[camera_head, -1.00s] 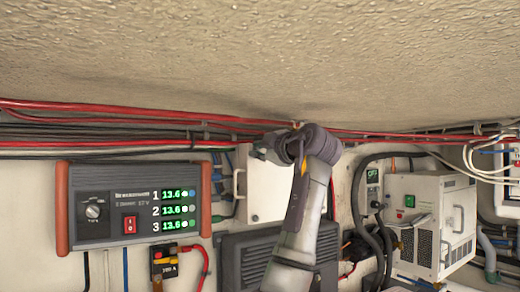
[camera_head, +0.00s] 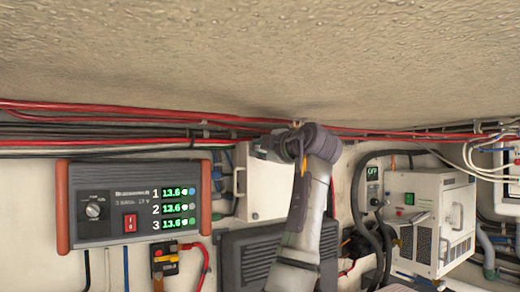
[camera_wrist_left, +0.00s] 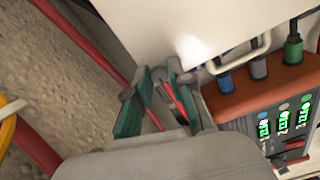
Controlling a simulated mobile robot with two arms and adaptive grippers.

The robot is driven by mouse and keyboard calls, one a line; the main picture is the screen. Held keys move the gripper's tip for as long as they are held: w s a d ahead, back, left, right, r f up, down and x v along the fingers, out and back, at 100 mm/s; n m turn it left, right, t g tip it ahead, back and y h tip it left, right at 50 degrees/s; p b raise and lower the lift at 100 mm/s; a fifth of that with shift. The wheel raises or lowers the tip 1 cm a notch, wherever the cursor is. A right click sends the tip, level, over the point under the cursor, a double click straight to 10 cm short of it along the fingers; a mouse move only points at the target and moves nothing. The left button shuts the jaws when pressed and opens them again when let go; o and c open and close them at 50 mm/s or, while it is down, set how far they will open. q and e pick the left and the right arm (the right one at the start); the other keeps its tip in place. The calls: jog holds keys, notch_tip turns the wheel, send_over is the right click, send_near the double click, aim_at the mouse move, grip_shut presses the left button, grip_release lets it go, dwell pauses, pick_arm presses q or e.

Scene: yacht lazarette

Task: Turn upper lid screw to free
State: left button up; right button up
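A white box with a flat lid (camera_head: 265,190) is on the wall behind my left arm. Its pale face also fills the top of the left wrist view (camera_wrist_left: 175,25). I cannot make out the upper lid screw; my left wrist covers the box's upper right part. A small dark spot shows low on the lid, too small to identify. My left gripper (camera_head: 283,147) is at the box's top, mostly hidden behind its own wrist. My right gripper is not in view.
Red and black cables (camera_head: 100,118) run along the wall just under the rough ceiling (camera_head: 260,60). A red-ended display unit (camera_head: 135,205) is left of the box, a dark finned unit (camera_head: 248,260) below, a white cabinet (camera_head: 425,215) right. A handle (camera_wrist_left: 240,55) sticks out beside the box.

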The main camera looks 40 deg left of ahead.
pick_arm(q)
jog(key=shift+o, duration=1.4)
jog(key=shift+s, duration=0.15)
jog(key=shift+d, duration=0.1)
jog(key=v, duration=1.2)
